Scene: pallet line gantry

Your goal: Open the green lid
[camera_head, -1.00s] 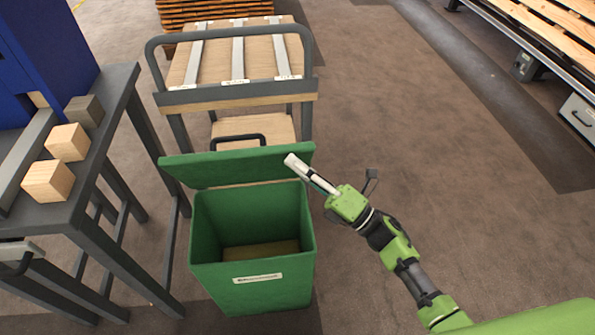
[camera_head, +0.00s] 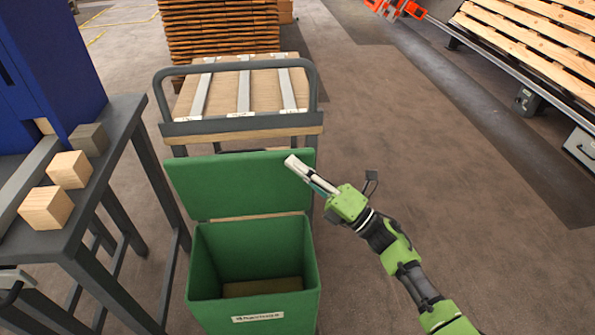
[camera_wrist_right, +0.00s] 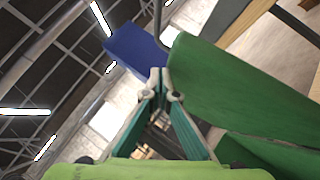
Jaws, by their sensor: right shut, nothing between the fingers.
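The green lid (camera_head: 240,183) stands raised at the back of the green bin (camera_head: 262,307), leaning slightly, and the bin's mouth is open. A flat pale piece shows at the bin's bottom. My right gripper (camera_head: 291,163) is shut and empty, with its fingertips at the lid's upper right corner in the head view. In the right wrist view the shut fingertips (camera_wrist_right: 160,78) are right beside the edge of the green lid (camera_wrist_right: 235,95); I cannot tell whether they touch.
A cart (camera_head: 240,126) with a grey handle rail stands right behind the bin. A dark table (camera_head: 95,205) with wooden blocks (camera_head: 69,170) is on the left. Open floor (camera_head: 460,190) lies to the right, with a conveyor of planks (camera_head: 530,40) beyond.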

